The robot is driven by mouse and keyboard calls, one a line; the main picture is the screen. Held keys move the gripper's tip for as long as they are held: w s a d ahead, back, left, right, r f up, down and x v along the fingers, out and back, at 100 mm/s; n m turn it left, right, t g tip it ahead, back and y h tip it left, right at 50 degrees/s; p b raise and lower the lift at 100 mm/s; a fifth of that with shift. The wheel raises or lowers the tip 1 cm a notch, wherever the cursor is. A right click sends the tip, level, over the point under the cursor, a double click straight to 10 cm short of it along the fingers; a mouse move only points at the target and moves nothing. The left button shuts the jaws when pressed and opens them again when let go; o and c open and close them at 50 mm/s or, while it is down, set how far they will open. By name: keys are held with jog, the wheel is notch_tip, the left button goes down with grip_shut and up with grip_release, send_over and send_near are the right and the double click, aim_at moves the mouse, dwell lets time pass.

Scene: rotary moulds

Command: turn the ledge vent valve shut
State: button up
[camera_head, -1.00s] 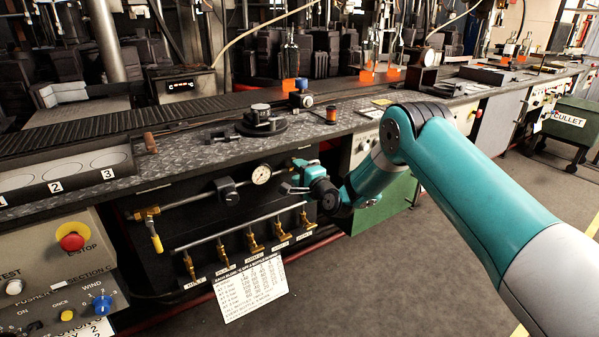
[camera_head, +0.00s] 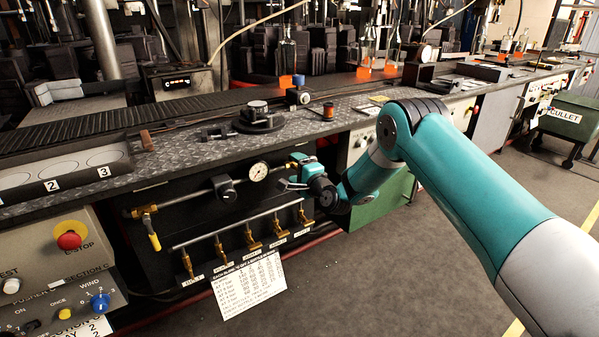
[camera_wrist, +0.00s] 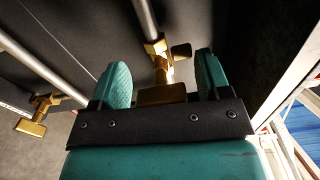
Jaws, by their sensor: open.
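A row of several brass valves (camera_head: 250,236) with small labels hangs from a pipe on the dark panel below the ledge. I cannot read which label names the ledge vent valve. My gripper (camera_head: 292,186) is at the right end of this row, close to the panel. In the wrist view my gripper (camera_wrist: 165,80) is open, with a teal finger on either side of a brass valve (camera_wrist: 160,62). The valve's brass handle (camera_wrist: 163,95) lies between the fingers, partly hidden by the gripper body. I cannot tell whether a finger touches it. Another brass valve (camera_wrist: 32,118) is to the left.
A printed chart (camera_head: 249,277) hangs below the valves. The metal ledge (camera_head: 190,160) overhangs the panel. A red E-stop (camera_head: 69,238) is at left. The floor in front is clear.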

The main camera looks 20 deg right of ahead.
jog(key=b+v, duration=1.3)
jog(key=v, duration=0.4)
jog(key=shift+s+b, duration=0.2)
jog(key=shift+b, duration=0.15)
jog(key=shift+r, duration=0.1)
